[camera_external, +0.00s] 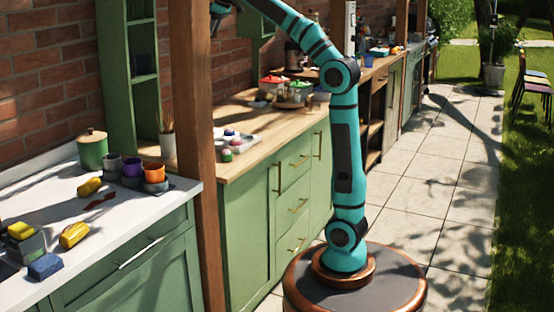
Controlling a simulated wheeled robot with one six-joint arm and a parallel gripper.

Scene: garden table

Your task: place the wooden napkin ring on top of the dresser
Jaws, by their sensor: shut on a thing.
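A green unit with drawers and a wooden top (235,110), which looks like the dresser, stands against the brick wall behind my arm. My teal arm rises from its round base and reaches to the upper left, toward the wooden post. I cannot make out the wooden napkin ring anywhere in this view.
The wooden post (192,120) stands close to the arm's end. A muffin tray (240,142), red and green pots (272,85) and small jars occupy parts of the wooden top. A white counter (60,165) at left holds cups, sponges and a green canister (92,150).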

